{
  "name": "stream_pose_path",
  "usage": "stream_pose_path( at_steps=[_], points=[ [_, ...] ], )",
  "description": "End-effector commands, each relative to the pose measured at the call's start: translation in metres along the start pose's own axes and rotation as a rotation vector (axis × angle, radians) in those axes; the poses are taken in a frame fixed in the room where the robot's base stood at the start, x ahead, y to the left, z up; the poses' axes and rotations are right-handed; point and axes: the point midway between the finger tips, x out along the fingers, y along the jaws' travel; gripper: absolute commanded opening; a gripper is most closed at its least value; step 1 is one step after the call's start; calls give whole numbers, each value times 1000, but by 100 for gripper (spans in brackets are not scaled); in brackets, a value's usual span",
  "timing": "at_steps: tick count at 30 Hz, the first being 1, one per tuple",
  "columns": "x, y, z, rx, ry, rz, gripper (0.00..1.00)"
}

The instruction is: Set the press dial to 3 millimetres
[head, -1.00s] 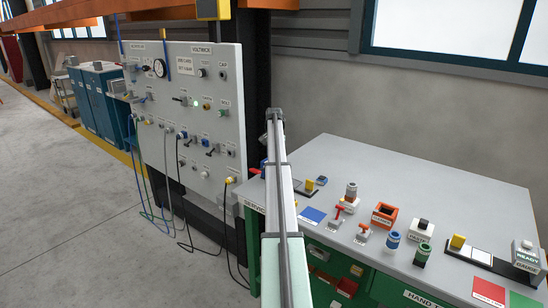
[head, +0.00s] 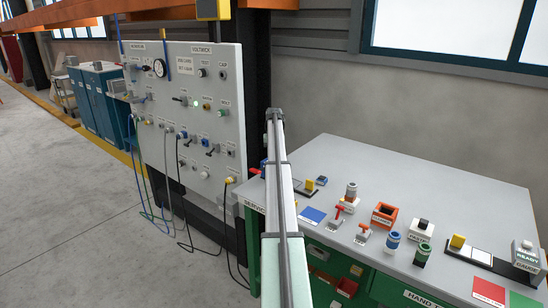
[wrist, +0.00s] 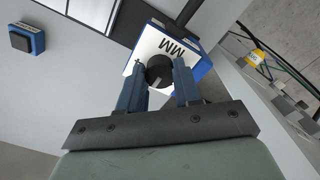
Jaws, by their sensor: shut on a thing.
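The press dial is a dark round knob (wrist: 159,70) on the white face of a blue box (wrist: 203,68) in the wrist view. The face reads "MM", and a small mark, perhaps a digit, shows left of the knob. The other scale marks are hidden by my fingers or too small to read. My gripper (wrist: 160,80) has its two blue fingers on either side of the knob and is shut on it. In the head view my arm hides the gripper and most of the dial.
A blue block with a dark button (wrist: 27,40) stands apart at left in the wrist view. The grey bench (head: 440,178) holds several fixtures, including an orange open box (head: 384,215). A grey panel with cables (head: 190,130) stands left of my arm.

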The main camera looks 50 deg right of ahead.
Motion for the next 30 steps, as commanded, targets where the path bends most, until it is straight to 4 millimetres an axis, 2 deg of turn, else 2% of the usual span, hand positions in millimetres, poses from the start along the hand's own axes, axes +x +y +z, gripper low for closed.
stream_pose_path(
  at_steps=[12, 13, 18, 21, 30],
  points=[
    [0, 0, 0, -7, 0, 0, 3],
    [0, 0, 0, -7, 0, 0, 36],
    [0, 0, 0, -7, 0, 0, 52],
    [0, 0, 0, -7, 0, 0, 59],
    [-4, 0, 0, -7, 0, 0, 59]
  ],
)
